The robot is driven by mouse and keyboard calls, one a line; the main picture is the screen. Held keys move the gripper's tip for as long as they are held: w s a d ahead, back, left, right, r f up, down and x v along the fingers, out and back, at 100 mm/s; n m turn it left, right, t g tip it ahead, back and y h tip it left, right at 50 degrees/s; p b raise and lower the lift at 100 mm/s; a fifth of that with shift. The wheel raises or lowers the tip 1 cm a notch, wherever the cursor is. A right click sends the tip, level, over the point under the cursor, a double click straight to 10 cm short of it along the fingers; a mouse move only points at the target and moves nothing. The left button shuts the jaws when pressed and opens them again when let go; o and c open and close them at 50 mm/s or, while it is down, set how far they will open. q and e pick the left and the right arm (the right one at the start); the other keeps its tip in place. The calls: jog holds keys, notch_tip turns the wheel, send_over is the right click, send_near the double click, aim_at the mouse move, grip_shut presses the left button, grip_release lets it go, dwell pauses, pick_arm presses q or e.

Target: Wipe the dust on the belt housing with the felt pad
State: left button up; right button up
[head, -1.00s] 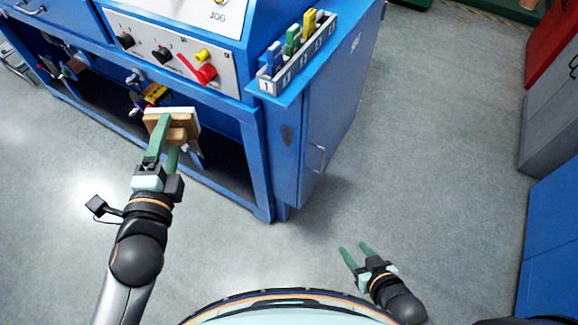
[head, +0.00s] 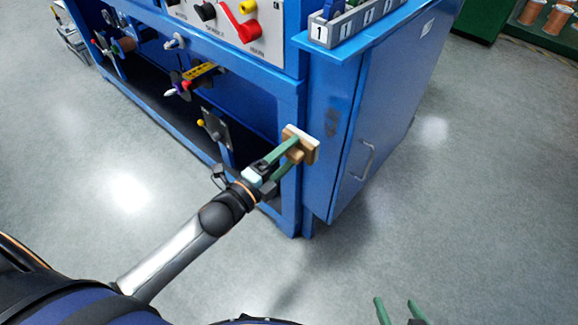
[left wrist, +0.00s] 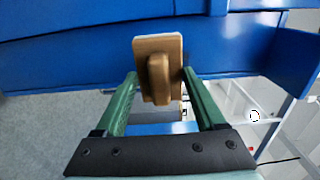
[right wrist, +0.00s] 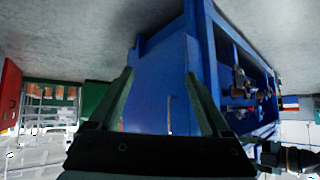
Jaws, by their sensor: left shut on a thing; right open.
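The felt pad (head: 305,145) is a wooden block with a grip and a pale felt layer. My left gripper (head: 288,158) is shut on its grip; in the left wrist view the pad (left wrist: 172,49) shows between the green fingers (left wrist: 158,88). The blue belt housing (head: 395,110) has a dark dust smudge (head: 332,122) on its near face. The pad is just left of and below the smudge, by the housing's front corner; I cannot tell if it touches. My right gripper (head: 397,306) is open and empty at the bottom, over the floor.
A numbered rack (head: 345,22) stands on the housing's top. A red-handled switch panel (head: 235,22) is at its left. Below it, an open bay holds pulleys and a yellow part (head: 200,74). A door handle (head: 367,160) sticks out right. Grey floor is clear in front.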

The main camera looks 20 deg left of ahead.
aim_at(298, 148)
pick_arm(q)
jog(key=shift+x, duration=0.75)
jog(key=shift+b+x, duration=0.45)
jog(key=shift+x, duration=0.5)
jog(key=shift+b+x, duration=0.35)
jog(key=shift+x, duration=0.7)
jog(key=shift+w+d+f, duration=0.1)
jog(key=shift+w, duration=0.2)
pick_arm(e)
jog(key=w+r+t, duration=0.3)
jog(key=w+r, duration=0.1)
jog(key=r, duration=0.1)
jog(key=shift+w+d, duration=0.15)
jog(key=shift+d, duration=0.05)
jog(key=shift+f, duration=0.1)
pick_arm(q)
jog(key=shift+w, duration=0.1)
pick_arm(e)
jog(key=shift+f, duration=0.15)
pick_arm(q)
jog(key=shift+x, duration=0.85)
pick_arm(e)
jog(key=shift+f, duration=0.1)
